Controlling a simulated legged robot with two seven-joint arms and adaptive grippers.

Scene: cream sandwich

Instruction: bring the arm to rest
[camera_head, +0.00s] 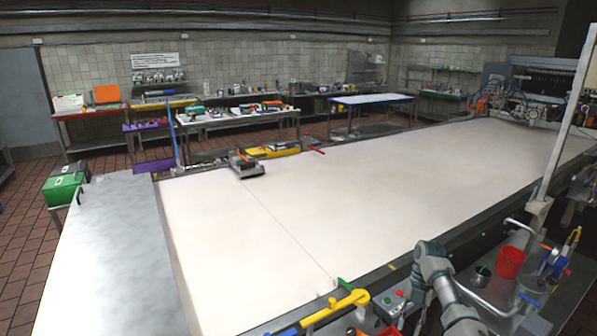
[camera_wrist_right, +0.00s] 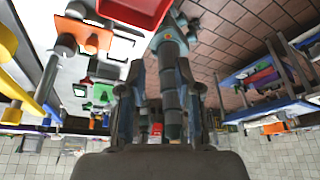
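My right arm (camera_head: 437,268), grey and jointed, comes up from the bottom right of the head view, over the side bench by the conveyor's near edge. I cannot make out its fingertips clearly there. In the right wrist view my right gripper (camera_wrist_right: 160,75) has its two dark blue-grey fingers apart. I see nothing held between them. A teal-grey arm link shows behind the gap. My left gripper is in neither view.
A wide white conveyor (camera_head: 380,200) fills the middle and is mostly bare. A grey device (camera_head: 246,164) sits at its far edge. A red bucket (camera_head: 510,262), a yellow-handled tool (camera_head: 340,304) and a control box (camera_head: 392,303) are near my right arm. A metal table (camera_head: 110,260) stands left.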

